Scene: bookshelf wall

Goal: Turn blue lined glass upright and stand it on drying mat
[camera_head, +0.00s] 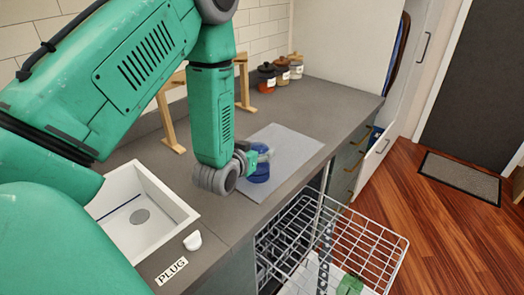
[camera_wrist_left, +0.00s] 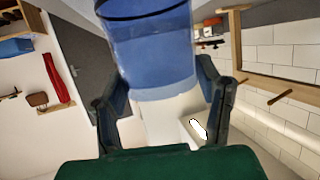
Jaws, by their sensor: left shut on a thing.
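The blue lined glass (camera_head: 259,174) is in my left gripper (camera_head: 248,160), over or on the grey drying mat (camera_head: 292,146); the head view does not settle whether its base touches the mat. In the left wrist view the glass (camera_wrist_left: 150,48) is translucent blue with a dark line around one end and a pale, clear part nearer the palm. The left gripper's fingers (camera_wrist_left: 163,105) are on both sides of it, shut on it. The gripper hides part of the glass in the head view, so which end is up is unclear. My right gripper is not seen.
A white sink (camera_head: 142,218) lies left of the mat, with a white plug (camera_head: 193,240) on the counter. A wooden stand (camera_head: 167,125) and several lidded jars (camera_head: 281,72) are behind. An open dishwasher rack (camera_head: 345,240) juts out below the counter. The mat's right side looks clear.

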